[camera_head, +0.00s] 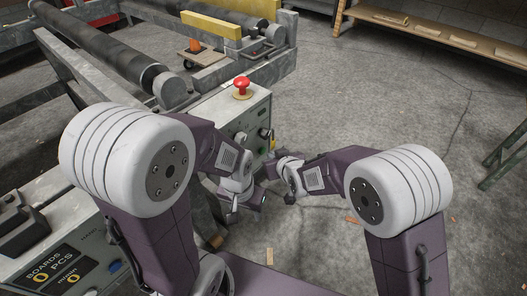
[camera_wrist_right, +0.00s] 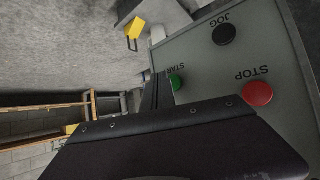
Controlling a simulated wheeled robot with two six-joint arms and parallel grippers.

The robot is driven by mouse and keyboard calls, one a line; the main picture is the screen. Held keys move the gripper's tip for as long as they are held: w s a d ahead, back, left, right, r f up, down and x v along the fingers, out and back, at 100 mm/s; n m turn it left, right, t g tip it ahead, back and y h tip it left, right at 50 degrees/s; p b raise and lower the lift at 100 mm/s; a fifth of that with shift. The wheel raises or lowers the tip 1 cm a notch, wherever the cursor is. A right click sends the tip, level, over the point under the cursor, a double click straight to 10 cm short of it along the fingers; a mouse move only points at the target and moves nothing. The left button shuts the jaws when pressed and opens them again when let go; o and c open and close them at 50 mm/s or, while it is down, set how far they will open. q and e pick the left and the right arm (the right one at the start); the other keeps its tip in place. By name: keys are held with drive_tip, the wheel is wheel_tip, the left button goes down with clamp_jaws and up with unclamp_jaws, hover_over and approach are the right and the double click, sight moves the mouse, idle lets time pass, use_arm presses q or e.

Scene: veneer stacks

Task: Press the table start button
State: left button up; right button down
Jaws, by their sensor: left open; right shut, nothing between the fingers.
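The green START button (camera_wrist_right: 175,82) shows on a grey control panel in the right wrist view, beside the black JOG button (camera_wrist_right: 223,34) and red STOP button (camera_wrist_right: 258,93). My right gripper (camera_wrist_right: 152,94) is shut and empty, its dark tip close beside the START button; I cannot tell whether they touch. In the head view my right gripper (camera_head: 270,163) is at the panel's front face, partly hidden. My left gripper (camera_head: 250,202) is open, lower and nearer, below the panel.
A red mushroom button (camera_head: 242,84) stands on top of the control box (camera_head: 215,108). A roller conveyor (camera_head: 105,55) lies at the back left. A counter display (camera_head: 55,280) is at the lower left. Open concrete floor (camera_head: 400,110) lies to the right, with a wooden shelf (camera_head: 440,35) behind.

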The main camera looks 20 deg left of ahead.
drive_tip(key=shift+a, duration=0.15)
idle(0.5)
drive_tip(key=shift+w+a, duration=0.15)
drive_tip(key=shift+a, duration=0.1)
